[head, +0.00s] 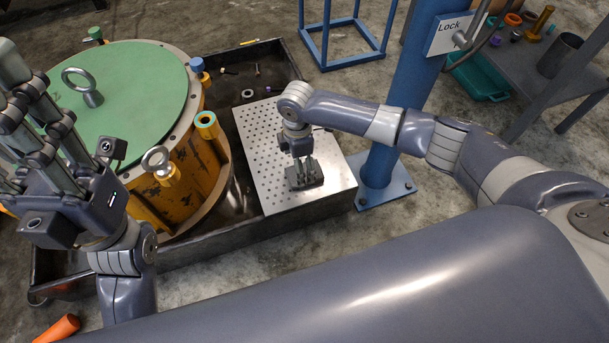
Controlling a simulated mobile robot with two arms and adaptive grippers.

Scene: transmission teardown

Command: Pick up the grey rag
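A small dark grey piece (305,181), which looks like the grey rag, lies on the perforated metal plate (262,150) near its right side. My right gripper (302,170) points down onto it, with its fingers at or touching the piece. The fingers look close together, but whether they grip it is too small to tell. My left gripper (22,90) is raised near the camera at the left, fingers upward and spread, with nothing seen between them. It hides part of the drum behind it.
A yellow drum (187,185) with a green lid (135,95) and eye bolts stands in a dark tray (225,232) left of the plate. A blue post (396,120) with a "Lock" sign rises right of the plate. A grey bench (520,65) and teal bin (480,75) stand upper right.

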